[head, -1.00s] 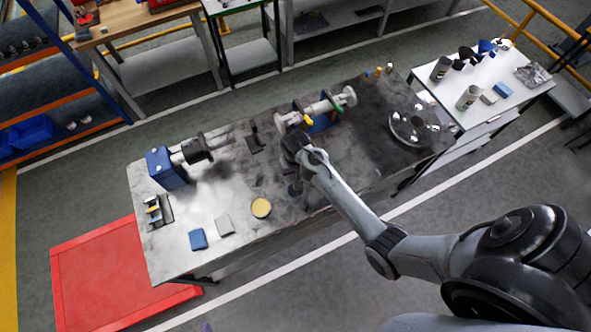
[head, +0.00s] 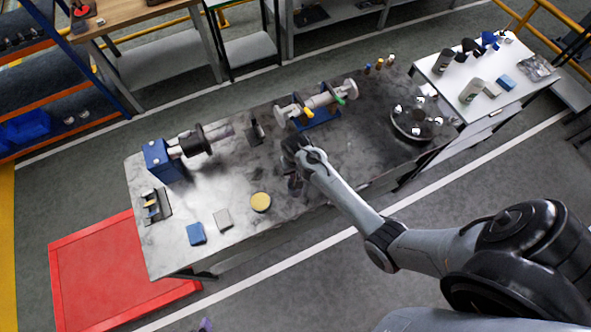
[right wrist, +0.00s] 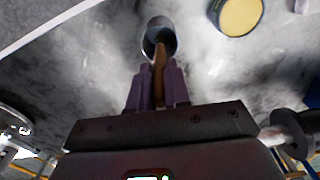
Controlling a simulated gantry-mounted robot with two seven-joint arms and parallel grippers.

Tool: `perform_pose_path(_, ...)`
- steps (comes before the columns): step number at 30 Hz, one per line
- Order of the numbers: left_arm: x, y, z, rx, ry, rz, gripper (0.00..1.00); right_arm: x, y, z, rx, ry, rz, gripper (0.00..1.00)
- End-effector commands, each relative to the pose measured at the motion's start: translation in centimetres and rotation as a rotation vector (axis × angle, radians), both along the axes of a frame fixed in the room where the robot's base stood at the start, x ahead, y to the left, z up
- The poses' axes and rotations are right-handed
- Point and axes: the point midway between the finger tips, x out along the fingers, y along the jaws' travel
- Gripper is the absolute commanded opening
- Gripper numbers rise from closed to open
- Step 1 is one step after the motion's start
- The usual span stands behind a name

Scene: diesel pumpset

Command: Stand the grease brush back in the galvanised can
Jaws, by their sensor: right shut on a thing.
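My right gripper (head: 292,174) is over the front middle of the grey bench, with its purple fingers pointing down. In the right wrist view the fingers (right wrist: 157,88) are shut on the brown handle of the grease brush (right wrist: 159,62). The galvanised can (right wrist: 160,30) is just beyond the fingertips, with its dark mouth towards me. The handle overlaps the can's mouth; the brush's far end is hidden, and I cannot tell how deep it sits. In the head view the arm mostly hides brush and can. A small purple tip at the bottom edge (head: 205,325) looks like my left gripper.
A yellow-topped tin (head: 260,202) stands near the can. A grey block (head: 222,218) and a blue block (head: 196,234) lie further left. A flanged pipe (head: 318,104) lies behind the gripper, and a round tray (head: 418,124) is at the right. The bench front between is clear.

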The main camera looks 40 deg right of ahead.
Motion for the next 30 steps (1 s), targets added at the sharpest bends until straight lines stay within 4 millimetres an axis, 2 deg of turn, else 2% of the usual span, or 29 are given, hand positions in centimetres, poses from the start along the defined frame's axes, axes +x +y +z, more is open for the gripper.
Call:
perform_pose_path(9, 0.0, -0.1, 0.0, -0.007, 0.000, 0.004, 1.00, 0.0, 0.0, 0.0, 0.000, 0.000, 0.000, 0.00)
perform_pose_path(10, 0.0, -0.2, 0.0, -0.007, 0.000, 0.005, 1.00, 0.0, 0.0, 0.0, 0.000, 0.000, 0.000, 0.21)
perform_pose_path(15, 0.0, -0.3, 0.0, -0.013, 0.000, 0.008, 1.00, 0.0, 0.0, 0.0, 0.000, 0.000, 0.000, 0.47)
perform_pose_path(25, 0.0, -0.3, 0.0, -0.012, 0.000, 0.008, 1.00, 0.0, 0.0, 0.1, 0.000, -0.001, 0.000, 0.47)
perform_pose_path(30, 0.0, -0.2, -0.2, -0.007, 0.000, 0.004, 1.00, 0.1, 0.0, 1.5, 0.000, -0.003, -0.001, 0.47)
